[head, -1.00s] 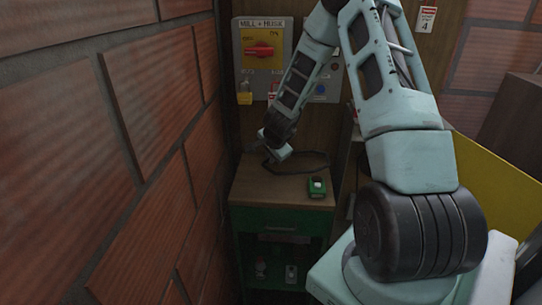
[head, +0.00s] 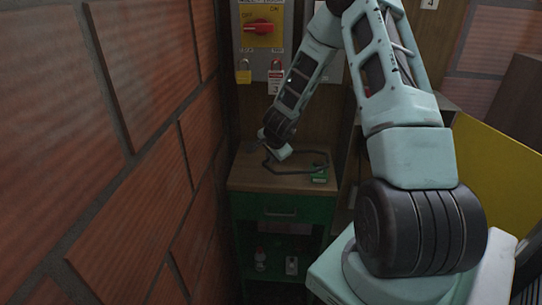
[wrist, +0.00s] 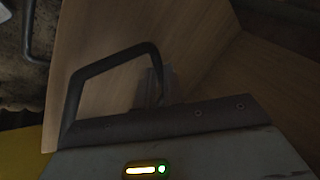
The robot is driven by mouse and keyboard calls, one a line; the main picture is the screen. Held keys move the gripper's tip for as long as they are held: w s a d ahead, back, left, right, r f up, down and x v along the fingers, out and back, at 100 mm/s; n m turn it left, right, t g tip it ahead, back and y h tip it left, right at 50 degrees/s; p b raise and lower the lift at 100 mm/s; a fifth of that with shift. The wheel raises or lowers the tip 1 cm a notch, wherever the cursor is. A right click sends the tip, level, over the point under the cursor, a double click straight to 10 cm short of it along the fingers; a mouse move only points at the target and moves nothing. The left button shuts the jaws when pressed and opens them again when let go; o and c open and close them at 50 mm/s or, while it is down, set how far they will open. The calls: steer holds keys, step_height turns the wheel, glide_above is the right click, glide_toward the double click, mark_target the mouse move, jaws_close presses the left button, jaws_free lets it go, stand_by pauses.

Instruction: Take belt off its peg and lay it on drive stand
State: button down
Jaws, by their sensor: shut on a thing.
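The belt (head: 300,172) is a thin dark loop. In the head view it reaches right from my gripper, over the wooden top (head: 243,178) of a green cabinet. I cannot tell whether it rests on that top, or whether this cabinet is the drive stand. My gripper (head: 271,157) is low over the left part of the top, shut on the belt; its fingertips are small and dark here. In the wrist view a dark angular loop (wrist: 115,55), apparently the belt, stands out beyond the gripper body. The peg is not identifiable.
A small green item (head: 319,177) is at the top's right side, close to the belt. A brick wall (head: 140,150) runs close on the left. A switch panel (head: 263,45) with padlocks is behind. A yellow panel (head: 500,185) stands at right.

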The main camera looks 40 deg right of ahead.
steer(key=c, duration=1.4)
jaws_free()
steer(key=shift+c, duration=0.2)
steer(key=p+v, duration=0.3)
steer(key=v, duration=1.4)
steer(key=shift+r, duration=0.2)
steer(key=shift+a, duration=0.1)
